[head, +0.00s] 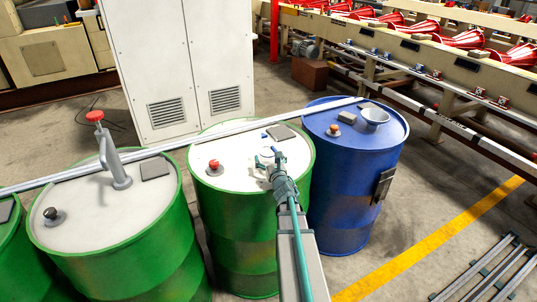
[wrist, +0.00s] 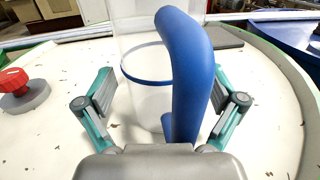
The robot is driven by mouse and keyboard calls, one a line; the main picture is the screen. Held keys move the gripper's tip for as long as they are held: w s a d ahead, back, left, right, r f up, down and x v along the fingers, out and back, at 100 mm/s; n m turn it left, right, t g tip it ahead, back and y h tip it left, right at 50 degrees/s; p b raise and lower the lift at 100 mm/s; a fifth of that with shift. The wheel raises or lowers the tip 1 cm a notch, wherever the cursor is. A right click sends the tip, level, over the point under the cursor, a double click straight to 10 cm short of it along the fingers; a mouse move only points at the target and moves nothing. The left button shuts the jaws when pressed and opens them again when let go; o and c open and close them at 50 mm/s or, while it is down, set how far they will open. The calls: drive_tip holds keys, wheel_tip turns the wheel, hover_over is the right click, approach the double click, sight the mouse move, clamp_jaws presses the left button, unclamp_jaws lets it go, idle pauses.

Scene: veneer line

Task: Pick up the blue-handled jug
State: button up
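The jug (wrist: 140,85) is clear with a blue ring and a thick blue handle (wrist: 190,60). It stands upright on the white lid of a green drum (head: 225,142). In the wrist view the handle faces me. My gripper (wrist: 163,105) is open, with one teal-and-grey finger on each side of the handle. I see gaps between the fingers and the handle. In the head view my gripper (head: 270,160) is over the right part of this lid; the jug is hard to make out there.
A red-knobbed cap (head: 214,165) sits on the same lid, left of my gripper; a dark flat pad (head: 281,133) lies behind. Another green drum (head: 110,220) holds a tall red-topped pump (head: 115,165). A metal rail (head: 190,140) crosses the lids.

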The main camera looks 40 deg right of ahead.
drive_tip(key=c, duration=0.9)
drive_tip(key=shift+r, duration=0.1)
